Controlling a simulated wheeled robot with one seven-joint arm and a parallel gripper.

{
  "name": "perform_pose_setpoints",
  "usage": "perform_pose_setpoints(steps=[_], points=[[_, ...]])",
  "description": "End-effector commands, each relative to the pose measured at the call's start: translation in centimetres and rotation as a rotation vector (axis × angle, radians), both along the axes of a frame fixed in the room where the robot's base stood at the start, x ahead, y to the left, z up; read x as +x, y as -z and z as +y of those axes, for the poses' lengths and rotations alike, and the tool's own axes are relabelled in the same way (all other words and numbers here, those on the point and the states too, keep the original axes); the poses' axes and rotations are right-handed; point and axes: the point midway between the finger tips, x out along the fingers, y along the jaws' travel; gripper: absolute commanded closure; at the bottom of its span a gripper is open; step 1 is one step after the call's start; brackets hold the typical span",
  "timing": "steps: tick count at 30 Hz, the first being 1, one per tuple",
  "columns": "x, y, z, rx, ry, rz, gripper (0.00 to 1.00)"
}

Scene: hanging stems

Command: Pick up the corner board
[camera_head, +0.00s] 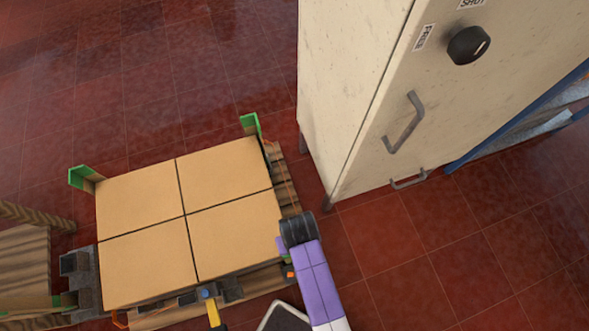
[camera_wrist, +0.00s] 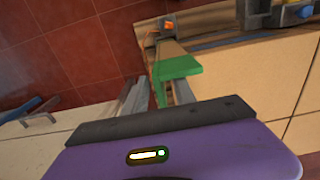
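Corner boards with green ends stand at the corners of a stack of cardboard boxes (camera_head: 185,220). In the head view one is at the far right corner (camera_head: 251,126) and one at the far left corner (camera_head: 82,178). A third, the near right corner board (camera_head: 286,258), is mostly hidden by my gripper (camera_head: 288,245). In the wrist view its green end (camera_wrist: 178,68) lies at the fingertips, overlapping the right finger. My gripper (camera_wrist: 155,92) has its fingers spread, with a gap between them. Whether they touch the board I cannot tell.
A tall pale cabinet (camera_head: 370,90) with handles and a black knob stands to the right of the pallet (camera_head: 284,185). A blue-edged rack (camera_head: 530,125) is beyond it. Wooden slats (camera_head: 22,260) are at the left. Red tiled floor lies open at the right.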

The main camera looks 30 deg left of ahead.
Motion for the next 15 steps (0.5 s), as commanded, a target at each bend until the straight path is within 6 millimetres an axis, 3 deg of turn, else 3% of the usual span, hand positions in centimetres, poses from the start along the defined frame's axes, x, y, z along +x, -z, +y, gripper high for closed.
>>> perform_pose_setpoints(steps=[9,15], points=[[0.1,4.3,0.0,-0.001,-0.001,0.001,0.68],[0.0,4.8,0.0,0.001,0.000,0.001,0.68]])
